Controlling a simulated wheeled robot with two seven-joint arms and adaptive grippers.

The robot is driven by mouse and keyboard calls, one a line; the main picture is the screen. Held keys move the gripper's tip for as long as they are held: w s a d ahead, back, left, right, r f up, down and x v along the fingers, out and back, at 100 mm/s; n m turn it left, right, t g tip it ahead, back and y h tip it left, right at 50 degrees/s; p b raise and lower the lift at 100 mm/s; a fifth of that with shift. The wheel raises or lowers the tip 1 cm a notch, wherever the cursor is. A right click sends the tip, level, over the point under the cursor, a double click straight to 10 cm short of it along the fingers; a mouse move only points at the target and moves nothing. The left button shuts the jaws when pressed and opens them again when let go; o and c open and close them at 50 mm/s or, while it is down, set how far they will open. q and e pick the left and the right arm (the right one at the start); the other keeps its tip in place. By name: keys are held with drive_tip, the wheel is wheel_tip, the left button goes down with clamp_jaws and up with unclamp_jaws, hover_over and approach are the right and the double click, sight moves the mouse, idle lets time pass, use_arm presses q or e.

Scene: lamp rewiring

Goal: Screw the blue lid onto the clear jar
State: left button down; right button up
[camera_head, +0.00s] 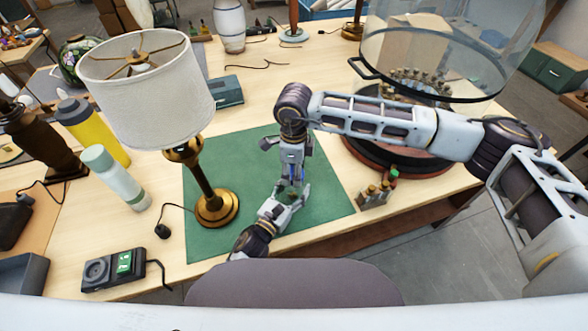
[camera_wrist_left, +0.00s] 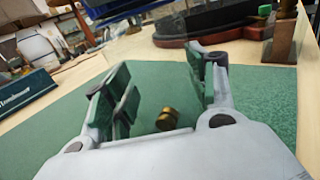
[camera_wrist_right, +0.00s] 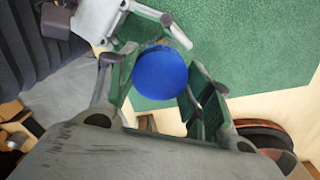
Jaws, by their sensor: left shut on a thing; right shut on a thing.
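The blue lid (camera_wrist_right: 160,73) is seen face-on between the fingers of my right gripper (camera_wrist_right: 163,95), which is shut on it. In the head view my right gripper (camera_head: 291,176) points down over the green mat, just above my left gripper (camera_head: 291,197). My left gripper also shows in the left wrist view (camera_wrist_left: 165,98). It is shut on the clear jar, which is see-through and hard to outline; a small brass piece (camera_wrist_left: 167,120) shows between the fingers. The lid is at the jar's top; whether it touches or is threaded cannot be told.
A brass lamp (camera_head: 215,207) with a white shade stands left on the green mat (camera_head: 325,200). Bottles (camera_head: 118,180) and a small device (camera_head: 113,270) are further left.

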drive_tip(key=m, duration=0.6)
drive_tip(key=shift+m, duration=0.3)
drive_tip(key=o, duration=1.1)
drive_tip(key=shift+o, duration=0.2)
drive_tip(key=shift+r, duration=2.25)
drive_tip(key=shift+w+r, duration=0.1)
drive_tip(key=shift+c, duration=0.3)
